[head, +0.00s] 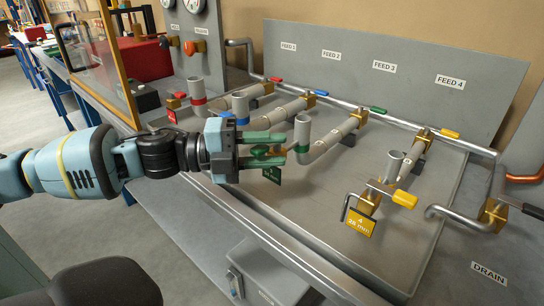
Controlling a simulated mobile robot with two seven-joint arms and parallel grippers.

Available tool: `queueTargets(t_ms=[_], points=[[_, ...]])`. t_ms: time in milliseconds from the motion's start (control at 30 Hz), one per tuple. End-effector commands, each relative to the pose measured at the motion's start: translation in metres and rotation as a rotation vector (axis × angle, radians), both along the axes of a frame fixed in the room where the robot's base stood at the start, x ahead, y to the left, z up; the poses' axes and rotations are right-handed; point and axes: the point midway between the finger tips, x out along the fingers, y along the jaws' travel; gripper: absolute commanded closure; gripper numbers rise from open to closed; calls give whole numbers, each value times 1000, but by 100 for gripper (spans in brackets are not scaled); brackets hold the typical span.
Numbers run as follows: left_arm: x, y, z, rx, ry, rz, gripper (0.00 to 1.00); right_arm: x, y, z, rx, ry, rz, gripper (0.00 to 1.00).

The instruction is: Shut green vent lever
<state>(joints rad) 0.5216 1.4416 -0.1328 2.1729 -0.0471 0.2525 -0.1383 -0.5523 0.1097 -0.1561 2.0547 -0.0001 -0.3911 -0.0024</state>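The green vent lever (260,151) shows in part at the front end of the green-banded coil (303,132), with a dark green tag (272,174) hanging below it. My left gripper (272,149) reaches in from the left, its two greenish fingers spread apart, one above and one below the lever. The fingers hide most of the lever and its valve, so its exact angle and any contact are unclear. Another green lever (378,110) sits on the back pipe below the FEED 3 label (384,67). My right gripper is out of view.
A yellow vent lever (404,199) with a yellow tag (359,222) stands to the right. Red-banded (196,98) and blue-banded (240,107) coils stand behind my gripper. The grey tray (320,225) is bare at the front. A drain pipe (461,217) runs at the right.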

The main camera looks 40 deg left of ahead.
Motion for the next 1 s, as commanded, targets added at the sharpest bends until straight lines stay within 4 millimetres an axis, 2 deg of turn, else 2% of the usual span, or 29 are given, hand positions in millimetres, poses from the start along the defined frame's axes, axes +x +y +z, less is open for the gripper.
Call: queueTargets(t_ms=[367,633,1000], points=[[0,-1,1,1,-1,0,67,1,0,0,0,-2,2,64],[0,-1,1,0,-1,0,100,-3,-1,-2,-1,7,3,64],[0,-3,2,-3,-1,29,100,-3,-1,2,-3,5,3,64]])
